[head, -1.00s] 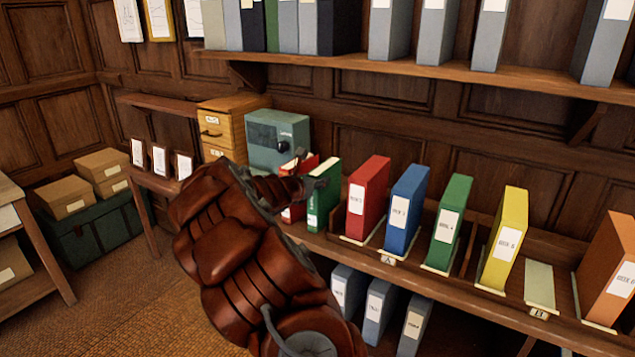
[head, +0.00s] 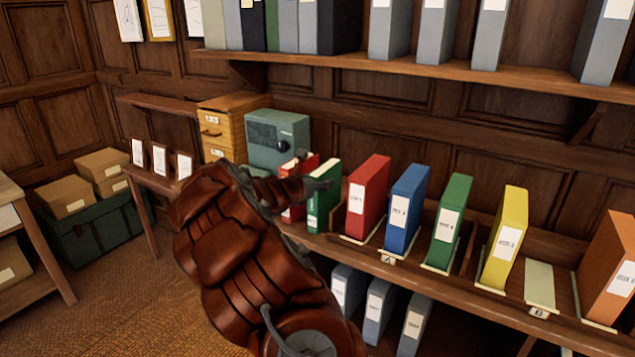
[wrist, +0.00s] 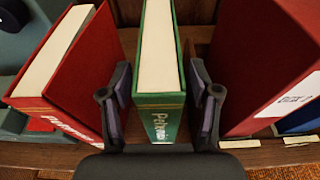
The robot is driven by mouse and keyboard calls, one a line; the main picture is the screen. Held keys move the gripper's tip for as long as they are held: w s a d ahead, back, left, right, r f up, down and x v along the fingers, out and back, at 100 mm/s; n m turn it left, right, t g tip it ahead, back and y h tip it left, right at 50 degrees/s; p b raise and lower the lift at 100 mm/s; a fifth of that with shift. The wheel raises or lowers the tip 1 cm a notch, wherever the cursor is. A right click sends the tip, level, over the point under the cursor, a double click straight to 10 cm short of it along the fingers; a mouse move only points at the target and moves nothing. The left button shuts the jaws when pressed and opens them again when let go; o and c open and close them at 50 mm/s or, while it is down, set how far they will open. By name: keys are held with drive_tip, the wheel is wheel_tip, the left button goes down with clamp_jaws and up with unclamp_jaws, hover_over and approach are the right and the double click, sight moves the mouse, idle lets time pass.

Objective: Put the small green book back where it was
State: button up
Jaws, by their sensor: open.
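The small green book (head: 325,203) stands upright on the shelf between a small red book (head: 299,205) and a large red binder (head: 369,196). In the wrist view the green book (wrist: 160,85) shows its pale page edges and a lettered spine. My gripper (wrist: 160,100) is open, with one finger on each side of the green book. A narrow gap shows beside each finger, so it does not appear to grip. In the head view my gripper (head: 312,172) is at the book's top, and my arm hides part of the small red book.
The small red book (wrist: 62,65) leans close to the left finger, and the red binder (wrist: 265,70) is near the right finger. Blue (head: 404,208), green (head: 448,222) and yellow (head: 503,238) binders stand further right. A grey-green box (head: 277,138) is behind left.

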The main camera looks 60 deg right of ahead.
drive_tip(key=shift+r, duration=0.2)
drive_tip(key=b+v, duration=0.2)
drive_tip(key=v, duration=1)
drive_tip(key=shift+f, duration=0.1)
